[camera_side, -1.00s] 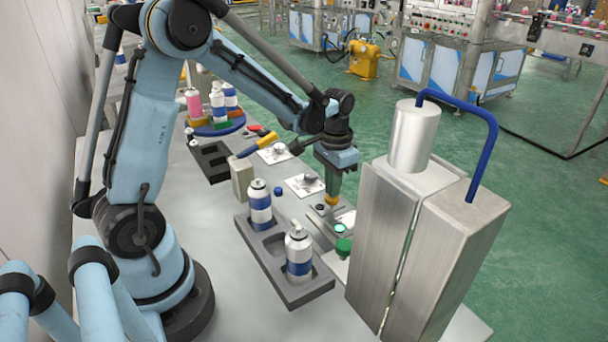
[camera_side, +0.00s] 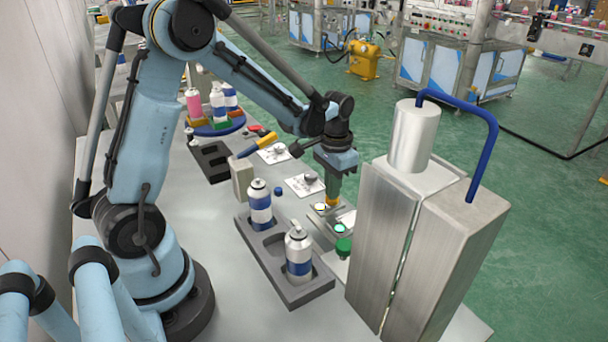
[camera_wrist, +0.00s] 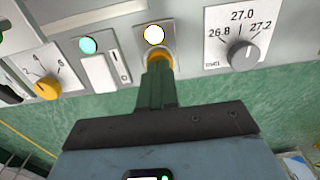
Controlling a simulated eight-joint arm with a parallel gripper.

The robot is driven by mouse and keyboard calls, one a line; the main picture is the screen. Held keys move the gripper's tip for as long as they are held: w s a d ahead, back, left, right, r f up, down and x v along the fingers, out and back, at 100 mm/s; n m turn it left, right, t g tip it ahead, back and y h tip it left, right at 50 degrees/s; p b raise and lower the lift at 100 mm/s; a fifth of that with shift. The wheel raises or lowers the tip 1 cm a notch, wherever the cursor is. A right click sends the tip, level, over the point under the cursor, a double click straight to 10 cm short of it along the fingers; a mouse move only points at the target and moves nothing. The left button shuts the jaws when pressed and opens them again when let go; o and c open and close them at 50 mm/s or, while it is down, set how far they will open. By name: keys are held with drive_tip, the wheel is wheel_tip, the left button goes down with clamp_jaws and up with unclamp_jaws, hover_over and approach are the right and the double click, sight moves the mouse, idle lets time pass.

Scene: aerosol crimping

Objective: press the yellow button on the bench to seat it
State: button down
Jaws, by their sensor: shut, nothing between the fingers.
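The yellow button (camera_wrist: 163,54) shows in the wrist view at the tips of my gripper (camera_wrist: 159,64), just below a lit white lamp with an orange rim. The fingers are shut together with nothing between them and cover much of the button. The tips appear to touch it, but how far it is pressed in is hidden. In the side view my gripper (camera_side: 332,197) points down at the bench panel behind the metal machine, with yellow (camera_side: 332,203) showing at its tip.
The lit lamp (camera_wrist: 154,34), a teal lamp (camera_wrist: 88,45), a white switch (camera_wrist: 101,71), a yellow knob (camera_wrist: 47,88) and a grey dial knob (camera_wrist: 242,54) surround the button. A tall metal machine (camera_side: 440,250) stands close right. Cans stand in a dark tray (camera_side: 300,296) at front left.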

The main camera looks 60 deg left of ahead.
wheel_tip(320, 180, up, 10)
drive_tip(key=shift+r, duration=0.15)
idle(1.1)
drive_tip(key=s+d+t, duration=0.7)
drive_tip(key=s, duration=0.3)
drive_tip(key=shift+s+d+r, duration=0.25)
drive_tip(key=shift+s+r, duration=0.05)
drive_tip(key=shift+r, duration=0.15)
